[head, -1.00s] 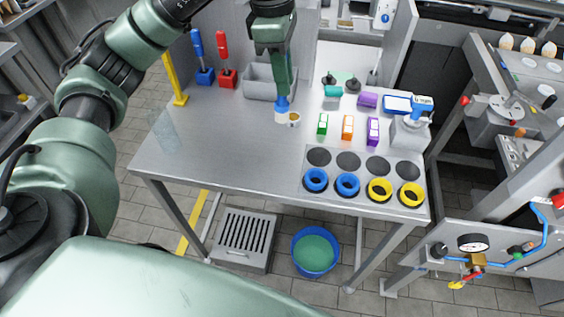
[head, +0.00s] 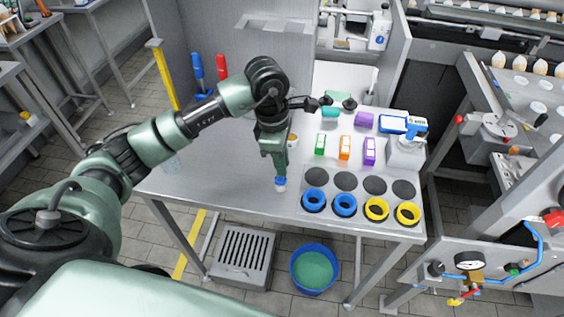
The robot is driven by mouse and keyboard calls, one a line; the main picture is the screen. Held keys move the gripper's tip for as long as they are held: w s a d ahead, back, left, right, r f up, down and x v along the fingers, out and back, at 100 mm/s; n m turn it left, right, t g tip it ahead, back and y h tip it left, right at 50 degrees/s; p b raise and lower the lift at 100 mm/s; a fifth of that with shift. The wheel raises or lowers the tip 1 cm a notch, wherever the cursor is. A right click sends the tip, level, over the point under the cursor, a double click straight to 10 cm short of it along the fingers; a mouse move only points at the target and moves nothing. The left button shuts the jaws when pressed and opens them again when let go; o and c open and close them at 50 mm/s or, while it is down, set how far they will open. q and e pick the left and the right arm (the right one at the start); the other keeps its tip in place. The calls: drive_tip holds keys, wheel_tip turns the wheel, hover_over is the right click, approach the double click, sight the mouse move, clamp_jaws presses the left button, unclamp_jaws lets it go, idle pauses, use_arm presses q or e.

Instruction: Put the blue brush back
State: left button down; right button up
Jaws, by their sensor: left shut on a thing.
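My left gripper (head: 279,174) is shut on the blue brush (head: 280,181), pointing down over the middle of the grey metal table (head: 225,165). Only the brush's blue part and whitish lower end show below the fingers. The lower end is low over the tabletop; I cannot tell whether it touches. Behind my arm, a tall blue handle (head: 197,67) and a red handle (head: 222,67) stand at the back left. Their bases are partly hidden by my arm. My right gripper is out of view.
In front, a panel of dark round spots holds blue rings (head: 315,204) and yellow rings (head: 376,209). A small cup (head: 293,140) stands beside my gripper. The front-left tabletop is clear.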

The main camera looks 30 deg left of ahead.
sight(276, 178)
use_arm(q)
drive_tip(key=shift+f, duration=0.55)
drive_tip(key=shift+f, duration=0.2)
drive_tip(key=c, duration=1.3)
unclamp_jaws()
drive_tip(key=shift+c, duration=0.2)
drive_tip(key=shift+r, duration=0.25)
drive_tip(key=shift+a+r, duration=0.1)
drive_tip(key=shift+r, duration=0.2)
wheel_tip(276, 178, up, 11)
drive_tip(key=a+b, duration=0.1)
drive_tip(key=b, duration=0.2)
drive_tip(key=shift+s+a, duration=0.15)
drive_tip(key=shift+s, duration=0.1)
